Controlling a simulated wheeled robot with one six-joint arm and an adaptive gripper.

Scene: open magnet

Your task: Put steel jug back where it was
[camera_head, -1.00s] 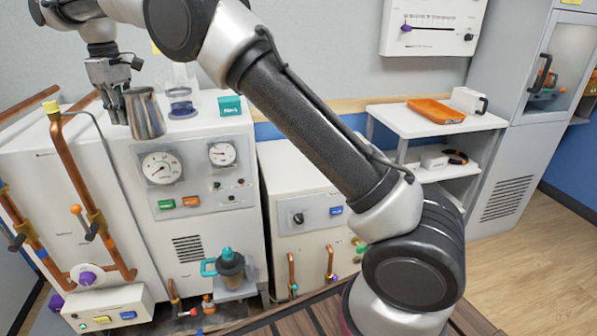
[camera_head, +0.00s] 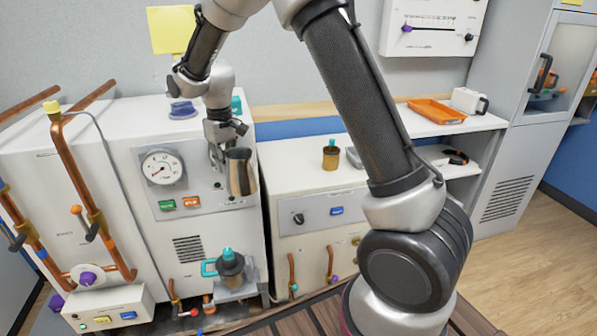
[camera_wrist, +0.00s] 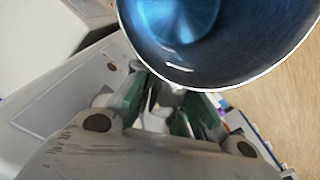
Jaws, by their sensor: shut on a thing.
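The steel jug (camera_head: 241,172) hangs upright from my gripper (camera_head: 224,158) in the head view. It is in the air in front of the white machine's gauge panel, near that machine's right edge. In the wrist view, the jug's open mouth (camera_wrist: 215,30) fills the top, with a bluish, empty-looking inside. My gripper's fingers (camera_wrist: 165,100) are closed beside the jug's wall, partly hidden under its rim. The part they grip is hidden in both views.
A lower white cabinet (camera_head: 285,170) stands to the right, with a brown pot with a teal top (camera_head: 330,157) on it. A white shelf (camera_head: 440,125) holds an orange tray (camera_head: 436,111). A dark pot (camera_head: 230,264) sits on a low ledge, and copper pipes (camera_head: 80,180) run at left.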

